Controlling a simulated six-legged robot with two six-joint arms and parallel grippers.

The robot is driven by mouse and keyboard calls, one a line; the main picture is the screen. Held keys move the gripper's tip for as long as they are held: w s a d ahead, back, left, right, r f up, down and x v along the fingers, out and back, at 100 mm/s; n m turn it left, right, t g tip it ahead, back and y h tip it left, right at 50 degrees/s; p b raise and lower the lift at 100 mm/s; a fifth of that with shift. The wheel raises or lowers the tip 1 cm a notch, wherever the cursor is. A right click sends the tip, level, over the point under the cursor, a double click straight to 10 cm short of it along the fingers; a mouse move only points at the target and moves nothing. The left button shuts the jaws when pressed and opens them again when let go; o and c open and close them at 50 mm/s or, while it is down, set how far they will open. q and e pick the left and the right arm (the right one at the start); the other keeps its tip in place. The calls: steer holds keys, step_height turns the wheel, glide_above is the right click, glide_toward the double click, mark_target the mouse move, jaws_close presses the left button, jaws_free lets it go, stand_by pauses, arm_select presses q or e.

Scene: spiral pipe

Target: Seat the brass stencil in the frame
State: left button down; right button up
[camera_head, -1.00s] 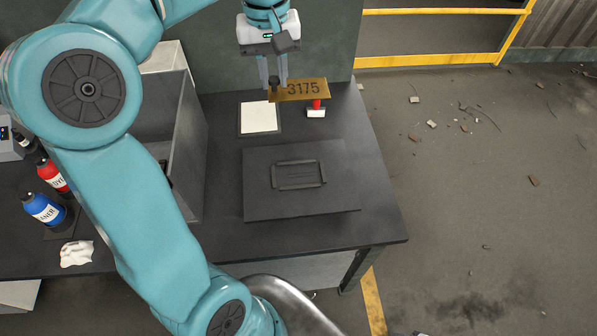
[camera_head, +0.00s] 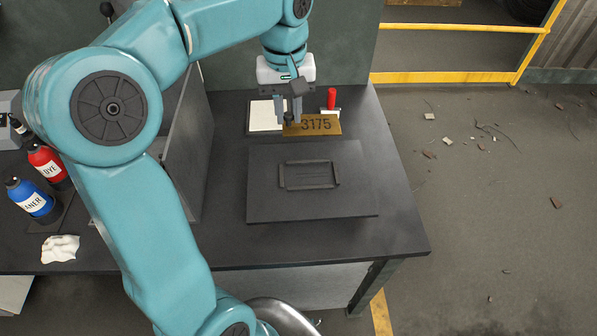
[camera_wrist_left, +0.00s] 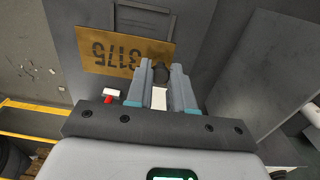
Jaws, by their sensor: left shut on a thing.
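The brass stencil (camera_head: 318,125), a flat plate marked 3175, is held by my left gripper (camera_head: 289,120). The gripper is shut on a dark knob at the stencil's left end. In the left wrist view the stencil (camera_wrist_left: 113,56) extends left from the fingers (camera_wrist_left: 161,80), its digits upside down. The frame (camera_head: 309,174) is a dark raised rectangle on a dark flat board (camera_head: 262,205). The stencil is above and behind the frame in the head view, apart from it. Part of the frame (camera_wrist_left: 143,22) shows beyond the stencil in the wrist view. My right gripper is not seen.
A white pad (camera_head: 266,113) lies behind the board. A red-handled tool (camera_head: 331,99) with a white base stands beside it. A grey bin wall (camera_head: 187,165), red bottle (camera_head: 48,163), blue bottle (camera_head: 33,199) and white cloth (camera_head: 60,248) are at left. The table's right side is clear.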

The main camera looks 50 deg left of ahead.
arm_select(q)
step_height(320, 180, down, 11)
steer(key=shift+f+b, duration=0.2)
steer(key=shift+b, duration=0.1)
steer(key=shift+f, duration=0.75)
step_height(320, 180, down, 4)
steer(key=shift+a+r, duration=0.1)
steer(key=c, duration=1)
jaws_free()
